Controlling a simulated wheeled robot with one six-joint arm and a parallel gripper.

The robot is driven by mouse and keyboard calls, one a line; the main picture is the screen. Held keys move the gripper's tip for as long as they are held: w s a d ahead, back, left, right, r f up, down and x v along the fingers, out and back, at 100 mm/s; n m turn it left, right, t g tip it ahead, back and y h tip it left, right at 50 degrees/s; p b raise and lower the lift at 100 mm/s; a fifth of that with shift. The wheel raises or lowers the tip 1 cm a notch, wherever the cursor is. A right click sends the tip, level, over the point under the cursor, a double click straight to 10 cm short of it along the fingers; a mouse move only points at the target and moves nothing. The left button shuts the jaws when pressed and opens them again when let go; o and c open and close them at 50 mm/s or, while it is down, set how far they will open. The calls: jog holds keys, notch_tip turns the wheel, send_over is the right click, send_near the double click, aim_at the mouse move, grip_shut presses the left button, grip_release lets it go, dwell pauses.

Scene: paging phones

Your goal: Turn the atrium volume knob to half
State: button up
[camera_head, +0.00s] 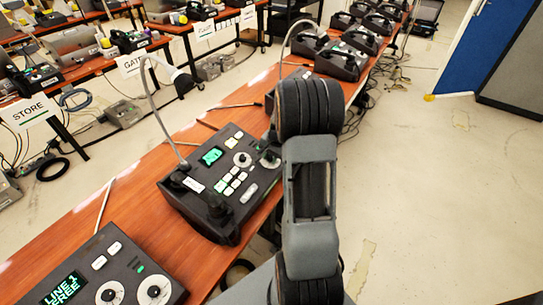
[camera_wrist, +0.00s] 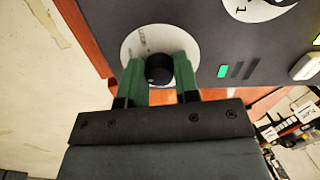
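A black round knob (camera_wrist: 160,74) sits on a white dial plate (camera_wrist: 135,43) on a dark console panel in the wrist view. My gripper (camera_wrist: 160,62) has its two green fingers on either side of the knob, and they appear to touch it. The dial's print is too small to read, and the fingers hide its lower part. In the head view, my gripper (camera_head: 270,147) is at the far right corner of the middle console (camera_head: 228,215), over the right-hand dial (camera_head: 269,162). A second white dial (camera_head: 242,160) is just left of it. No atrium label is readable.
A console showing "LINE 1 FREE" (camera_head: 65,290) is nearer on the same wooden bench (camera_head: 100,215). A gooseneck microphone (camera_head: 157,100) rises from the middle console. More consoles (camera_head: 335,63) stand farther along. Signs read STORE (camera_head: 27,112) and GATE (camera_head: 135,63).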

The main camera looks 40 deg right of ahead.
jog(key=c, duration=0.4)
jog(key=shift+m, duration=0.3)
jog(key=m+p, duration=0.1)
jog(key=m, duration=0.2)
jog(key=shift+r+p, duration=0.15)
jog(key=shift+p, duration=0.25)
jog(key=shift+m+p, duration=0.85)
jog(key=shift+m, duration=1.45)
jog(key=o, duration=0.9)
